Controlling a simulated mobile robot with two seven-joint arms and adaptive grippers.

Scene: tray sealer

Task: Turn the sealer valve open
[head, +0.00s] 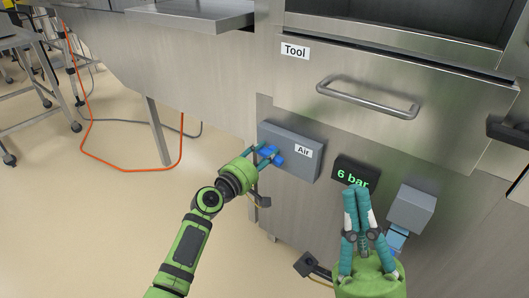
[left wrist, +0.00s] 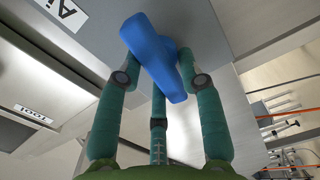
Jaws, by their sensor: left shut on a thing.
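The blue valve handle (head: 277,160) sits on the front of a grey box labelled "Air" (head: 290,140), on the steel machine's front panel. My left gripper (head: 264,155) reaches it from the left and is shut on the handle. In the left wrist view the blue handle (left wrist: 152,58) lies between the teal fingers, slanting down to the right. My right gripper (head: 356,190) points up in front of the panel, below the display. Its fingertips are together, with nothing visible between them.
A black display reading "6 bar" (head: 354,174) and a grey box with a light blue part (head: 410,208) are right of the air box. Above are a drawer labelled "Tool" and its bar handle (head: 370,98). An orange hose (head: 130,169) lies on the open floor at left.

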